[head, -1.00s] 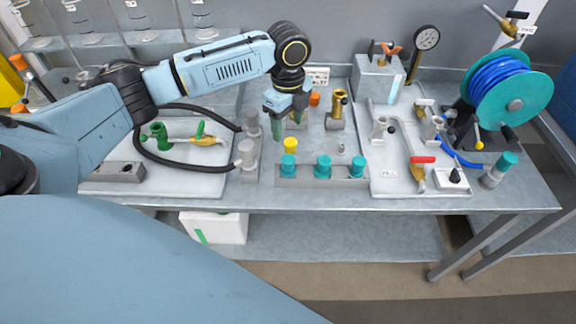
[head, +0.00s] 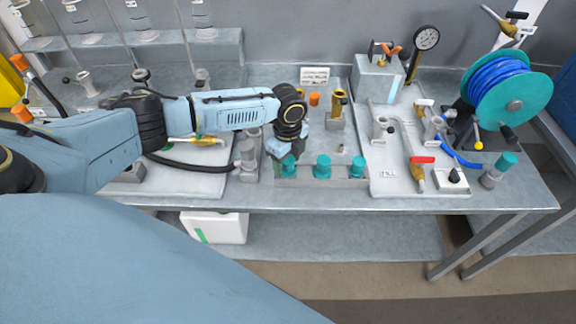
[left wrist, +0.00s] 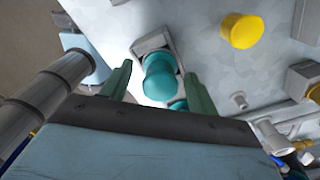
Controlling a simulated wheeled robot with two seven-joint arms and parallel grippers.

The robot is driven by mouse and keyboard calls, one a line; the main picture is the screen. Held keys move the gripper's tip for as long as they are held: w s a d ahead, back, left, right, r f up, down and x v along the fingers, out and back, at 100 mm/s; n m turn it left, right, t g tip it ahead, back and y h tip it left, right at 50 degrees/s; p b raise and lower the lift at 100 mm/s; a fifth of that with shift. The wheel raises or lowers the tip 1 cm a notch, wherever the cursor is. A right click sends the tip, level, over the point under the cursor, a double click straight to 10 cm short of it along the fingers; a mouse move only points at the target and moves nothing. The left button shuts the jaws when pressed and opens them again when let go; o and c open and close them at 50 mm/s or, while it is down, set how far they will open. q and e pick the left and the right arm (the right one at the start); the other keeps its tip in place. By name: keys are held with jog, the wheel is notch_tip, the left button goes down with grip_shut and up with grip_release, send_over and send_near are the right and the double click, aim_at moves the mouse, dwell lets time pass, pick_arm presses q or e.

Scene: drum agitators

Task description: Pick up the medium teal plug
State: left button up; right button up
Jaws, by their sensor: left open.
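Three teal plugs stand in a row in a grey rack (head: 340,182) near the table's front edge: a left one (head: 290,169), a middle one (head: 323,167) and a right one (head: 357,166). Which is the medium one I cannot tell for sure by size. My left gripper (head: 285,161) is open, pointing down at the left plug and partly hiding it. In the left wrist view this teal plug (left wrist: 160,82) shows between the two green fingers, with gaps at its sides. Part of another teal plug (left wrist: 178,105) shows below it. My right gripper is not in view.
A yellow cap (left wrist: 242,30) is close to the rack. A grey fitting with a black hose (head: 246,158) stands left of my gripper. A brass valve (head: 337,105) is behind, and a white board with a red-handled valve (head: 420,170) is to the right.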

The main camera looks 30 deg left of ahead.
aim_at(288, 159)
pick_arm(q)
jog(key=shift+f, duration=0.15)
jog(key=c, duration=1.1)
notch_tip(288, 159, up, 10)
jog(key=shift+r, duration=0.1)
